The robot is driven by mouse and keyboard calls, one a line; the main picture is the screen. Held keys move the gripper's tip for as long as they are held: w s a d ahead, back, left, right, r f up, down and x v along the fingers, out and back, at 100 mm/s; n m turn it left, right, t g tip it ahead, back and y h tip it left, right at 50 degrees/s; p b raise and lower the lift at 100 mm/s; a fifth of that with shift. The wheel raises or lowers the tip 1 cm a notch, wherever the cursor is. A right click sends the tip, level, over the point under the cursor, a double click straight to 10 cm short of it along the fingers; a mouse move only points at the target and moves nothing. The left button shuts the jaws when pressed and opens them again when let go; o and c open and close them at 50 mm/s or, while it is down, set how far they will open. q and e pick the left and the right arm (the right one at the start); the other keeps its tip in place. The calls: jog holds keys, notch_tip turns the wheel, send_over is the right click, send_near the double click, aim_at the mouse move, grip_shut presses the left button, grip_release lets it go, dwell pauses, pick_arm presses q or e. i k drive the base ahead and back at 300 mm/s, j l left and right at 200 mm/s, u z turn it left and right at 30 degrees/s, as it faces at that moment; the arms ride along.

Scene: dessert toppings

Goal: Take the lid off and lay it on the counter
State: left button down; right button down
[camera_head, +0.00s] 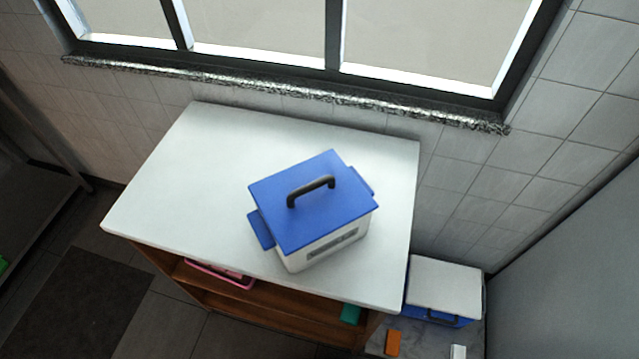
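A white box (328,247) with a blue lid (281,223) stands on the white counter (190,190), right of its middle. The lid sits on top of the box and has a dark arched handle (311,190). Blue tabs stick out at the box's left and right sides. Neither of my grippers is in view.
The counter is bare to the left of the box and behind it. A wall and window ledge (280,92) run along its back. Shelves below hold a pink tray (222,275) and a teal item (350,313). A second white-topped blue box (444,285) stands lower at the right.

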aim_at(306, 202)
jog(key=k, duration=0.9)
